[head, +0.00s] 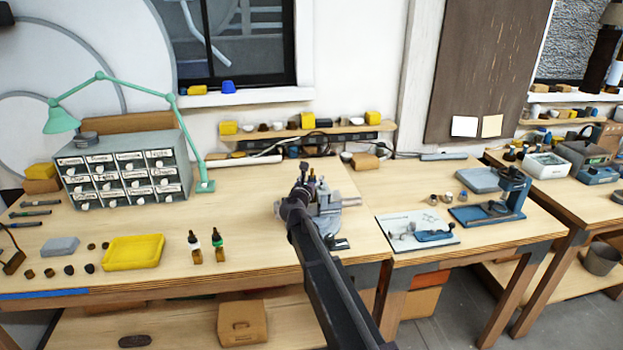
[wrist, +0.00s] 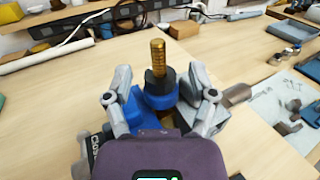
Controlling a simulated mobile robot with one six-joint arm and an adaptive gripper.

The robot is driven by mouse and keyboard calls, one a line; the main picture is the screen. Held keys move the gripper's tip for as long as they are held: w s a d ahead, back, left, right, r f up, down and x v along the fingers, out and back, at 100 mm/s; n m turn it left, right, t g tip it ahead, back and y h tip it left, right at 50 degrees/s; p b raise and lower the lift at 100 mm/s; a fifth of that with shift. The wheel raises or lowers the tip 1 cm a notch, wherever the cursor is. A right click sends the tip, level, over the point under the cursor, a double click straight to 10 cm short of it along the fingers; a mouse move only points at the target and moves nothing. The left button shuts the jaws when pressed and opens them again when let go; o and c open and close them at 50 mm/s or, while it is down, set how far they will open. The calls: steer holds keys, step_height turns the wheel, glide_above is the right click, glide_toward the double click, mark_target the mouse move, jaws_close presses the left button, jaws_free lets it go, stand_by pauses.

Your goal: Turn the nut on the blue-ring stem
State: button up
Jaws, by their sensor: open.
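In the wrist view a brass threaded stem (wrist: 158,54) stands upright with a dark nut or collar (wrist: 156,82) around it and a blue ring (wrist: 160,98) below. My gripper (wrist: 160,88) is open, one finger on each side of the stem and ring; I cannot tell whether the fingers touch them. Its dark body hides the lower part of the stem. In the head view my arm reaches over the bench and my gripper (head: 303,180) is at a grey fixture (head: 327,220). The stem is too small and covered to make out there.
A yellow tray (head: 133,252) and two dropper bottles (head: 207,245) stand left of my arm. A white mat (head: 418,232) with small parts and a blue stand (head: 500,205) are to the right. A drawer cabinet (head: 125,170) stands at the back left. Open bench lies left of the fixture.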

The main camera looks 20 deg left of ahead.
steer(key=s+d, duration=0.1)
steer(key=s, duration=1)
steer(key=shift+s, duration=0.3)
